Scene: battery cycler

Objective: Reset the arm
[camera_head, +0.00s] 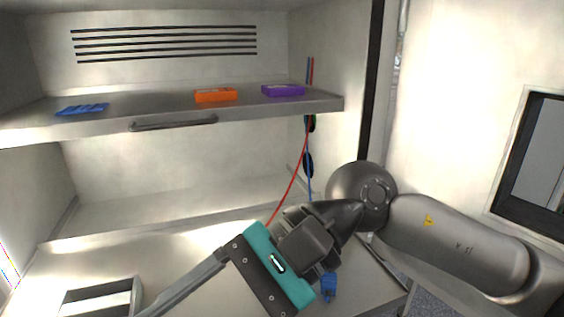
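My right arm comes in from the right. Its gripper (258,276), with a teal and black body, hangs over the bench (190,240) and points to the lower left. One long grey finger shows at the far end of the palm, with a wide gap beside it. The other finger and the fingertips are cut off by the bottom edge. The gripper looks open, and nothing shows in the visible part of the gap. My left gripper is not in view.
An upper shelf (260,106) holds a blue piece (82,109), an orange box (215,95) and a purple box (283,90). Red (291,183) and blue cables hang behind my wrist. A metal tray (103,298) and a small blue object (329,286) are on the bench.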

